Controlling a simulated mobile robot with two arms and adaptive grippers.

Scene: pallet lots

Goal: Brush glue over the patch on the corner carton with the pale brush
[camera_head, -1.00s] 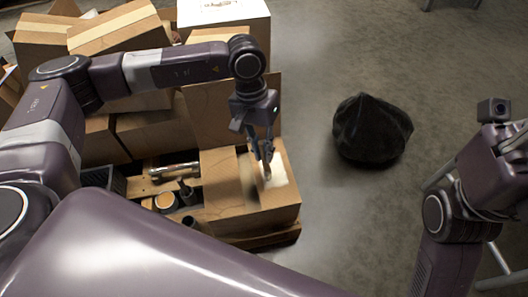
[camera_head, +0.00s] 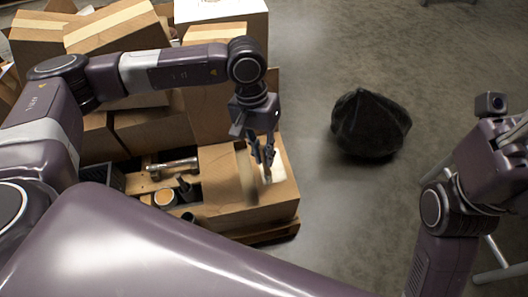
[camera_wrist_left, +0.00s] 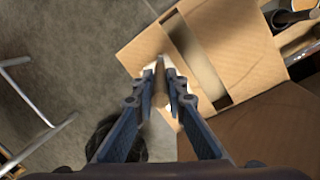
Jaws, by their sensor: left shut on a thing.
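The corner carton (camera_head: 222,210) lies at the front right of the pallet; it also shows in the left wrist view (camera_wrist_left: 249,50). The pale patch (camera_head: 279,173) is on its top near the right edge. My left gripper (camera_head: 264,166) points down over the carton, beside the patch. It is shut on the brush, whose tan handle (camera_wrist_left: 160,84) shows between the fingertips in the left wrist view. A blurred tan streak beside the fingers in the head view may be the brush; its bristle end and any contact are unclear. My right gripper is outside the head view.
A jar (camera_head: 165,198) and a metal cylinder (camera_head: 172,168) are on the pallet (camera_head: 271,235) left of the carton. Taller cartons (camera_head: 110,27) are stacked behind. A black bag-like object (camera_head: 370,124) lies on the floor, with bare floor around it.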

